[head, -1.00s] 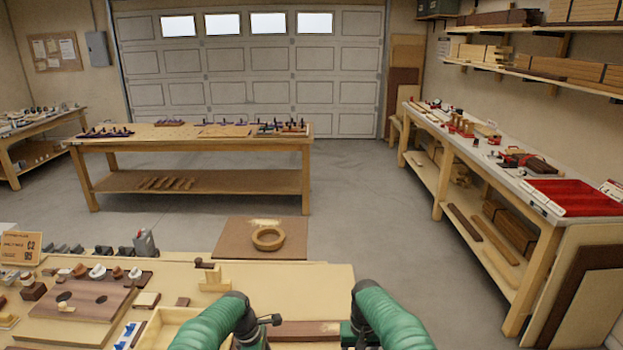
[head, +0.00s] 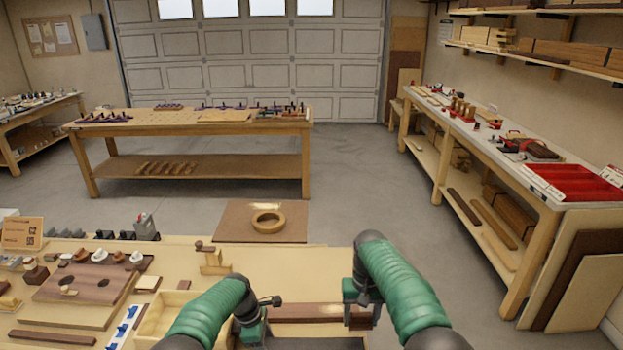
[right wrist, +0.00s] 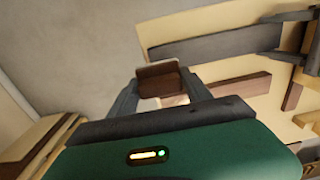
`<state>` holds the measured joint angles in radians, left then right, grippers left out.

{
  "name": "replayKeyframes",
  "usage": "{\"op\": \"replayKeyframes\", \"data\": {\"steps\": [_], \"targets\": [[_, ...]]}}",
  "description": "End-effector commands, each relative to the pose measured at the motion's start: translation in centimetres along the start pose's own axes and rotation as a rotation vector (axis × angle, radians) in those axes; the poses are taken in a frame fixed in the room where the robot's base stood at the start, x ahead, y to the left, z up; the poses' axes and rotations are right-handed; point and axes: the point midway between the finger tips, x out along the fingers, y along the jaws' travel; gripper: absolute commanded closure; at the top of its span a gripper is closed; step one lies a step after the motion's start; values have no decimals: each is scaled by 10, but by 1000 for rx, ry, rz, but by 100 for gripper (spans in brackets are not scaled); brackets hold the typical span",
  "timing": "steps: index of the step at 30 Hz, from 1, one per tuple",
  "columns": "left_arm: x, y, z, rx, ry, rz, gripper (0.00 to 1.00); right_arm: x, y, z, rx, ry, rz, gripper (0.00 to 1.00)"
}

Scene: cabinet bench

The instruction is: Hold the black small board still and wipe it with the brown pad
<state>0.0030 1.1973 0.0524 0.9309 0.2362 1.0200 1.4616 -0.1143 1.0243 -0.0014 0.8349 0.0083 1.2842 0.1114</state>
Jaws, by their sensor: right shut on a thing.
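My right gripper (right wrist: 160,92) is shut on the brown pad (right wrist: 160,78), a small brown block between its fingertips in the right wrist view. The black small board (right wrist: 215,45) is a long dark strip on the light bench top, left of and apart from the pad. My left gripper (right wrist: 275,38) has a finger on each side of the board's end. Whether they press on it cannot be told. In the head view the left jaws (head: 252,335) are mostly hidden.
A brown strip of wood (head: 320,310) lies beyond the black board. An open wooden tray (head: 152,325) and many small parts lie to the left.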

Motion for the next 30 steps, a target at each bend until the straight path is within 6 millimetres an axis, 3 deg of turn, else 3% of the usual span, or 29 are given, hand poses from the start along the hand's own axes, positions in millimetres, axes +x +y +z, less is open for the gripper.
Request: {"op": "replayKeyframes", "data": {"steps": [3,11,12,17,26,30], "targets": [[0,0,0,0,-1,-1,81,-12,0,0,0,2,0,94],[0,0,1,0,-1,-1,81,-14,0,0,0,0,0,94],[0,0,1,0,-1,-1,40,-14,0,0,0,0,0,94],[0,0,0,0,-1,0,20,-14,0,0,0,0,0,94],[0,0,0,0,0,-1,20,-15,0,0,0,0,0,94],[-11,0,3,0,0,0,20,-23,0,0,0,1,0,94]]}}
